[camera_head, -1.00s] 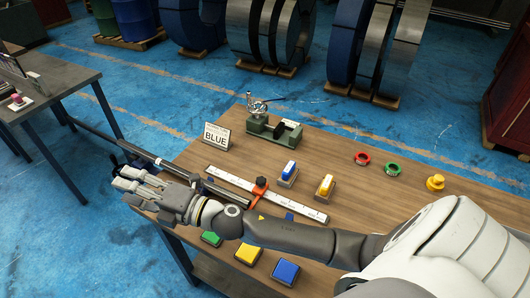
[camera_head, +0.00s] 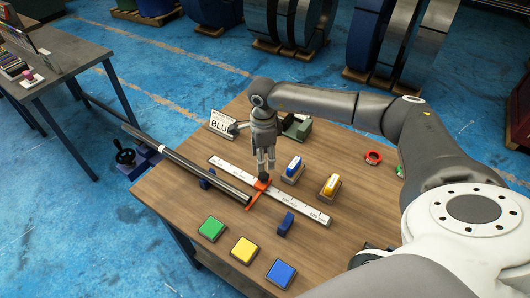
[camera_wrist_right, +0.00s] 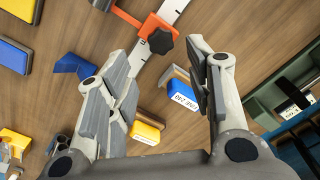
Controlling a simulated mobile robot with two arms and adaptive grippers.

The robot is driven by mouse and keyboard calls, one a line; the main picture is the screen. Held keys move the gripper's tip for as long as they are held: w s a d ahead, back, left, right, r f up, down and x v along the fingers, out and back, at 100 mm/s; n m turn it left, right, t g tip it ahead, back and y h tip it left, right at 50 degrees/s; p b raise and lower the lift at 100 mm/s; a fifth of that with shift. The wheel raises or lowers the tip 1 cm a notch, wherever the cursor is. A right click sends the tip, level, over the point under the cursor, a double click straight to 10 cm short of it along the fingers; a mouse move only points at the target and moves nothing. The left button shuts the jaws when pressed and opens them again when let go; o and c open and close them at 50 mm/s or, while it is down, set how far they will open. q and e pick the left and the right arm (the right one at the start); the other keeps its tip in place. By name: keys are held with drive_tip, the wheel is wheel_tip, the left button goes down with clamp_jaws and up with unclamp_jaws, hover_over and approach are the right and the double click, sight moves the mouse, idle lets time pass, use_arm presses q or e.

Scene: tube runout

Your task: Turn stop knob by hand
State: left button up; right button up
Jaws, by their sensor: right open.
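The stop knob (camera_head: 265,179) is a small black knob on the orange stop (camera_head: 257,191), which sits across the white ruler (camera_head: 300,206) on the wooden table. In the right wrist view the black lobed knob (camera_wrist_right: 160,41) shows on the orange stop (camera_wrist_right: 150,26), near the fingertips. My right gripper (camera_head: 265,166) points down just above the knob, with its fingers apart and nothing between them. Contact with the knob is not visible. My left gripper is out of view.
A long dark tube (camera_head: 190,166) lies left of the ruler. Yellow and blue stampers (camera_head: 330,186) stand right of it. Green, yellow and blue pads (camera_head: 243,250) line the front. A BLUE sign (camera_head: 221,123) and green device (camera_head: 297,130) stand behind the gripper.

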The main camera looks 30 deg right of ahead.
sight(264, 175)
drive_tip(key=shift+d+f, duration=0.15)
drive_tip(key=shift+f, duration=0.1)
wheel_tip(264, 175, down, 8)
drive_tip(key=b, duration=0.4)
drive_tip(key=shift+r+b, duration=0.1)
drive_tip(key=shift+b, duration=0.25)
drive_tip(key=shift+r, duration=0.25)
drive_tip(key=shift+f, duration=0.1)
drive_tip(key=shift+c, duration=0.4)
drive_tip(key=c, duration=0.7)
